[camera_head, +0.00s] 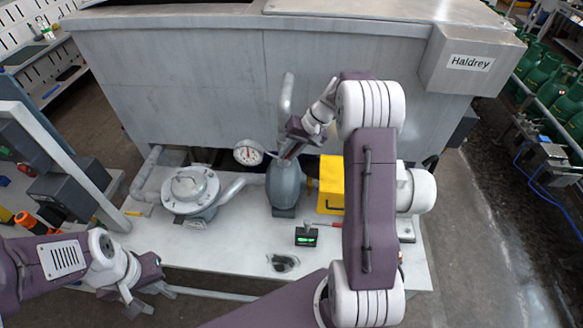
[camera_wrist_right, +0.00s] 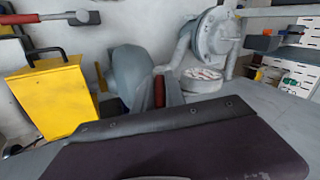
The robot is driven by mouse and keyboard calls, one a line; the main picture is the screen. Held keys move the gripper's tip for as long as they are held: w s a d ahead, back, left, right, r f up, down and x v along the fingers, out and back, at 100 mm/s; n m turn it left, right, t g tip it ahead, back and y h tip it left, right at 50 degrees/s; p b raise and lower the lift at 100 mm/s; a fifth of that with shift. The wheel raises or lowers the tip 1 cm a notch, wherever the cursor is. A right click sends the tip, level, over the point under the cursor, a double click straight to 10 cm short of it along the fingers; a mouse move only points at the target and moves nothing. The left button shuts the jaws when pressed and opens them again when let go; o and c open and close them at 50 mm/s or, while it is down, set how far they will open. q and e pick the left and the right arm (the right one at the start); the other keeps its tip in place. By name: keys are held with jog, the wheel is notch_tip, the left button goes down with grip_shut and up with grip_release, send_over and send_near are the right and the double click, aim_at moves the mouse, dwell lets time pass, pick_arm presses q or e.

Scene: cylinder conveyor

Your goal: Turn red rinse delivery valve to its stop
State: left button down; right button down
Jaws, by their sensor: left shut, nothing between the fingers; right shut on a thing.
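The red valve handle (camera_wrist_right: 159,91) shows as a narrow red bar between the fingers in the right wrist view, beside the grey pump body (camera_wrist_right: 132,75). My right gripper (camera_head: 290,150) is shut on it, just above the rounded grey pump (camera_head: 285,185) in the head view. The valve's body and most of its handle are hidden by the gripper, so its angle cannot be told. My left gripper (camera_head: 139,301) is shut and empty at the lower left, in front of the white skid and well apart from the valve.
A dial gauge (camera_head: 248,153) stands left of the pump, and a flanged round housing (camera_head: 190,189) further left. A yellow box (camera_head: 331,183) is to the right. A small green-lit display (camera_head: 306,237) sits on the white skid (camera_head: 232,245). A large grey tank (camera_head: 200,80) rises behind.

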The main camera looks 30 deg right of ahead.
jog(key=shift+s+d+f+t+y+b, duration=0.35)
jog(key=shift+f+t+y+b, duration=1)
jog(key=shift+b, duration=2.3)
jog(key=shift+s+d+f+t+y+b, duration=0.15)
jog(key=shift+d+f+t+y+b, duration=0.5)
jog(key=shift+y+b, duration=2.2)
jog(key=shift+s+d+f+t+y+b, duration=0.4)
jog(key=shift+t+y+b, duration=0.7)
jog(key=shift+b, duration=3.35)
jog(key=shift+w+a+f, duration=0.1)
jog(key=shift+w+a, duration=0.05)
jog(key=c, duration=1.4)
grip_release()
jog(key=b+v, duration=0.1)
jog(key=v, duration=0.8)
